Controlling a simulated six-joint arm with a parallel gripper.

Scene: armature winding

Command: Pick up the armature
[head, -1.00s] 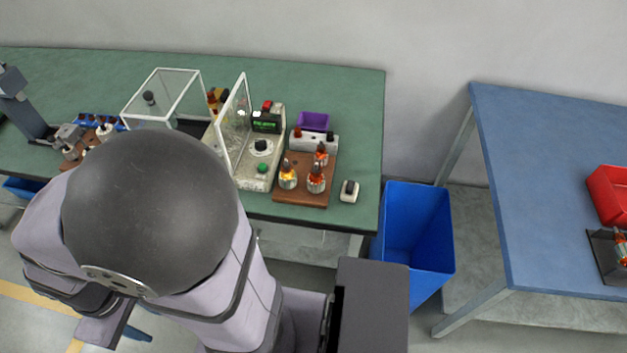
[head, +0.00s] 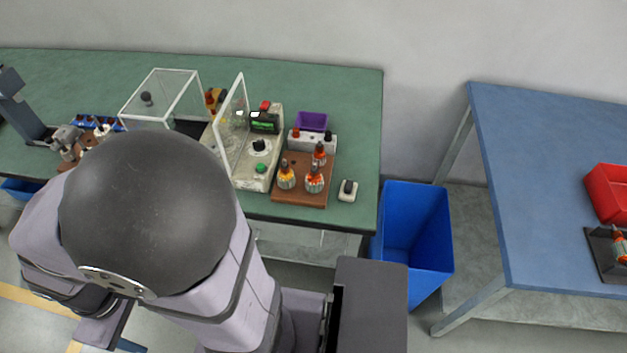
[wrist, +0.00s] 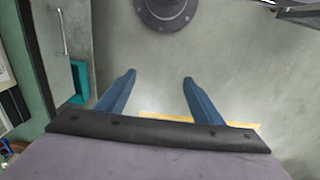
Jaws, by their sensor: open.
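Several armatures with copper windings stand upright on a brown wooden board on the green bench; one armature (head: 286,177) is at the front left of the board (head: 297,197), another (head: 314,180) at the front right and a third (head: 319,154) behind. One more armature (head: 620,246) lies on a dark stand at the right edge. Which one the task means I cannot tell. My gripper (wrist: 158,76) is open and empty in the wrist view, its two blue fingers apart above grey floor. No armature shows in the wrist view.
The green bench (head: 330,80) holds a clear-lidded box (head: 160,97), a tester (head: 259,150) and a purple bin (head: 311,121). A blue bin (head: 427,220) stands between it and the blue table (head: 540,150), which carries a red tray (head: 606,192).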

